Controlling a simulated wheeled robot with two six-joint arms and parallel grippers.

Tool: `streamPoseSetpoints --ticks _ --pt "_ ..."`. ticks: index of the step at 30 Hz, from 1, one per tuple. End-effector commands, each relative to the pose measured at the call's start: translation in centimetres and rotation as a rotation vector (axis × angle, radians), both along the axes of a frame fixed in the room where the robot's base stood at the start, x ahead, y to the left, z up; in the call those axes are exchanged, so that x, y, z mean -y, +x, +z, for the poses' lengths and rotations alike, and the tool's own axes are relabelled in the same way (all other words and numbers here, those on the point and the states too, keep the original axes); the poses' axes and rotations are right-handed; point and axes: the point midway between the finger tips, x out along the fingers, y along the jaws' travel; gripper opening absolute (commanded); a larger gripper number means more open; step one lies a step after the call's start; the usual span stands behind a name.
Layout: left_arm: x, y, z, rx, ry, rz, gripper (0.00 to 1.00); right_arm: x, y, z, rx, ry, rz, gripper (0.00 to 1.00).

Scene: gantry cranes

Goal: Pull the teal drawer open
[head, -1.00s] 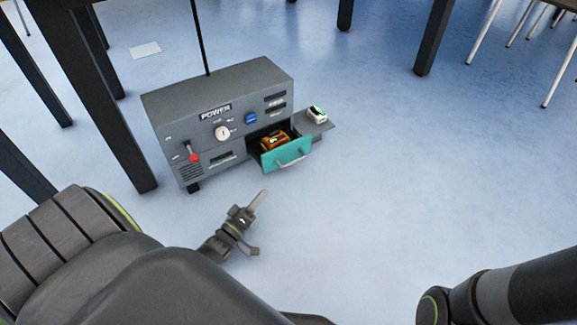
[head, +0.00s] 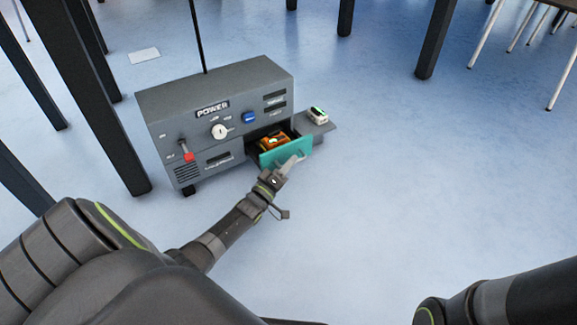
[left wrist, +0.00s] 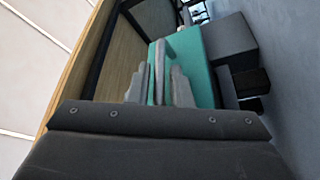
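The teal drawer (head: 275,156) at the lower right of the grey power unit stands partly open. An orange and black device (head: 273,141) shows inside it. The drawer front also shows in the left wrist view (left wrist: 197,72), with its pale handle (left wrist: 160,60) in front. My left gripper (head: 287,168) is at the drawer front and covers part of the handle in the head view. In the left wrist view its fingers (left wrist: 160,88) look open, one on each side of the handle; I cannot tell whether they touch it. My right gripper is out of view.
The grey power unit (head: 150,112) has a dial (head: 218,131), a blue button (head: 249,117) and a red-ended lever (head: 187,156). A white device (head: 317,115) sits on a side shelf (head: 322,128). Dark table legs (head: 105,130) stand at the left.

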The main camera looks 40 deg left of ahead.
Motion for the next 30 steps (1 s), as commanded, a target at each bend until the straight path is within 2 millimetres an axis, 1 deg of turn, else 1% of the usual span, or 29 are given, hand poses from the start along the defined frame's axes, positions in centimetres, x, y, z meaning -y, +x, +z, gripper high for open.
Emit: streamPoseSetpoints --ticks 3,4,6,8,17,24,30 --pt "0.0 0.0 0.0 0.000 0.000 0.000 0.19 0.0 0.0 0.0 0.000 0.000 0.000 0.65" --pt "0.0 0.0 0.0 0.000 0.000 0.000 0.16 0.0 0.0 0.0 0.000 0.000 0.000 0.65" --pt "0.0 0.0 0.0 0.000 0.000 0.000 0.07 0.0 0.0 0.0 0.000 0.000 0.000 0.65" --pt "0.0 0.0 0.0 0.000 0.000 0.000 0.00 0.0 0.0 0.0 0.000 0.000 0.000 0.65" --pt "0.1 -0.1 0.1 0.000 0.000 0.000 0.00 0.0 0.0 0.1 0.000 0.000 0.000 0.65" --pt "1.8 -0.8 0.2 -0.002 -0.001 0.001 0.00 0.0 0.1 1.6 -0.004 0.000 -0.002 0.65" --pt "1.9 -0.8 0.0 0.000 0.003 0.001 0.00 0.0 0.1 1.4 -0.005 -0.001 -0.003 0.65"
